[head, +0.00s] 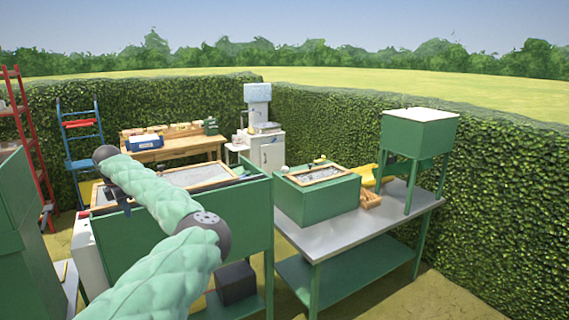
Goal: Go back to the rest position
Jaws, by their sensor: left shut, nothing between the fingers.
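My left arm reaches in from the lower left in green padded sleeves and bends up and to the left. My right gripper is not in view.
A grey-topped table (322,238) on the right carries a green box (312,205) with a wood-framed top. A green stand (418,135) rises at its right end. A wooden table (175,150) stands behind. A red ladder rack (32,130) is at left. Hedges (500,190) enclose the area.

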